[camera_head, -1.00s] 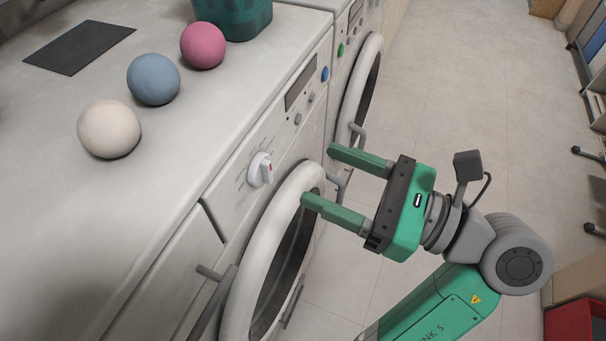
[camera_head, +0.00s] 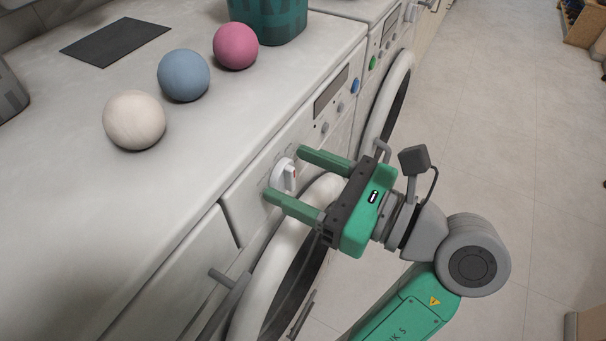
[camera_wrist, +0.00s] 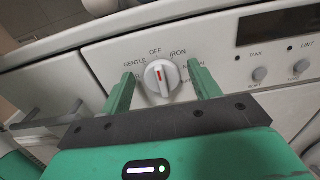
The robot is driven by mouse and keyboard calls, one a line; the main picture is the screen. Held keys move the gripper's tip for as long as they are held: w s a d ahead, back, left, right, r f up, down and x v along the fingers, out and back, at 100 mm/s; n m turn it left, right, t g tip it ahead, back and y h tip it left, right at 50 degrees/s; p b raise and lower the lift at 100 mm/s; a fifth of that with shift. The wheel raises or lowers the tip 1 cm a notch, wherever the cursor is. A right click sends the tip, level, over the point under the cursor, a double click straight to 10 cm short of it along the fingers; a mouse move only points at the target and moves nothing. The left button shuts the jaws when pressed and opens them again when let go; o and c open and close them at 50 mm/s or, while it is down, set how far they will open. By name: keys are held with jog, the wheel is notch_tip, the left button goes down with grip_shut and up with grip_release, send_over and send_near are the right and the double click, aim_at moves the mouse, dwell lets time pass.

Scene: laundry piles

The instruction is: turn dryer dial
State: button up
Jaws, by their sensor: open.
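The dryer dial (camera_head: 284,175) is a round white knob with a raised grip bar and a red mark on the dryer's front panel. In the wrist view the dial (camera_wrist: 161,78) has its red mark near upright, close to OFF, with GENTLE to the left and IRON to the right. My gripper (camera_head: 284,175) is open, with one green finger on each side of the dial. In the wrist view the gripper (camera_wrist: 160,82) shows a gap between each finger and the knob. Whether a fingertip touches the panel cannot be told.
The round dryer door (camera_head: 252,308) is below my gripper. A bar handle (camera_head: 228,290) sticks out at the lower left. A display (camera_head: 331,91) and small buttons are right of the dial. White, blue and pink balls (camera_head: 134,120) lie on top. The floor (camera_head: 490,130) at right is clear.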

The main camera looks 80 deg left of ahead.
jog(key=c, duration=0.9)
jog(key=shift+c, duration=0.3)
jog(key=shift+w+a+f+m+p, duration=0.15)
jog(key=shift+m+p, duration=0.45)
jog(key=shift+m, duration=1.3)
jog(key=shift+w+a+m+p, duration=0.15)
jog(key=shift+m+p, duration=0.45)
jog(key=shift+m, duration=1.3)
jog(key=o, duration=1)
jog(key=shift+c, duration=0.2)
